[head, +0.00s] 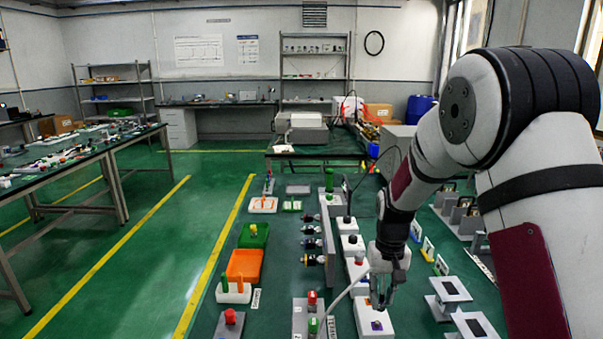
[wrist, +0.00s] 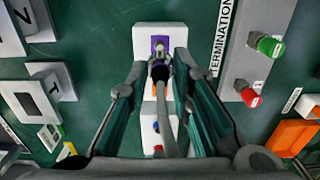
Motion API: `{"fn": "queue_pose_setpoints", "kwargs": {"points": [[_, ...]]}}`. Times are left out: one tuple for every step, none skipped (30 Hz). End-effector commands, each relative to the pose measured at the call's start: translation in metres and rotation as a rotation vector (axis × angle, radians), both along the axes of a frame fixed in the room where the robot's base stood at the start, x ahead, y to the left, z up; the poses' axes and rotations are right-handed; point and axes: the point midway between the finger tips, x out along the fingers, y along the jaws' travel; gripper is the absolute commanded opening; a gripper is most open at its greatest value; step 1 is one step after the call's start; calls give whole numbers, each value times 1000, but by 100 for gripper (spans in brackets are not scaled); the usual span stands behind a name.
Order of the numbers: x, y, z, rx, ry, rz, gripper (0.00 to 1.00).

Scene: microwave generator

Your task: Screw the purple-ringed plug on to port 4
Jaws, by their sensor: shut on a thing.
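My gripper (head: 382,300) points down over the near white block in the row at the right of the table. In the wrist view my gripper (wrist: 160,64) is closed around a slim grey plug (wrist: 159,72) with a cable trailing back between the fingers. A purple tint shows near the plug's tip, at a purple patch (wrist: 160,42) on the white block (wrist: 143,38). I cannot tell whether the plug still touches the block. Several dark connectors with coloured rings (head: 312,243) stick out of an upright grey panel (head: 328,238). I cannot read port 4's label.
A grey plate labelled TERMINATION (wrist: 243,45) carries a green cap (wrist: 268,44) and a red cap (wrist: 247,93). An orange tray (head: 244,265) and green tray (head: 253,236) lie left of the panel. White blocks (head: 349,226) form a row behind my gripper. Stands occupy the right.

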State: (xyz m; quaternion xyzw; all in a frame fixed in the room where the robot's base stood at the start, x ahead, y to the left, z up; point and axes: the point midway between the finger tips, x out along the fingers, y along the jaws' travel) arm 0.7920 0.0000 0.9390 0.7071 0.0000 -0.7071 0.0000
Motion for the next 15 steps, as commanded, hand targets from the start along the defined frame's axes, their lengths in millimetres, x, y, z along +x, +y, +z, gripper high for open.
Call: {"fn": "queue_pose_setpoints", "kwargs": {"points": [[0, 0, 0, 0, 0, 0, 0], [0, 0, 0, 0, 0, 0, 0], [0, 0, 0, 0, 0, 0, 0], [-1, 1, 0, 0, 0, 0, 0], [-2, 2, 0, 0, 0, 1, 0], [-3, 3, 0, 0, 1, 1, 0], [-4, 4, 0, 0, 1, 1, 0], [-6, 5, 0, 0, 1, 2, 0], [-8, 7, 0, 0, 1, 2, 0], [-9, 8, 0, 0, 1, 3, 0], [-11, 10, 0, 0, 1, 3, 0], [-13, 12, 0, 0, 1, 2, 0], [-15, 13, 0, 0, 1, 2, 0], [-17, 14, -1, 0, 1, 1, 0], [-19, 16, -1, 0, 2, 1, 0]]}}
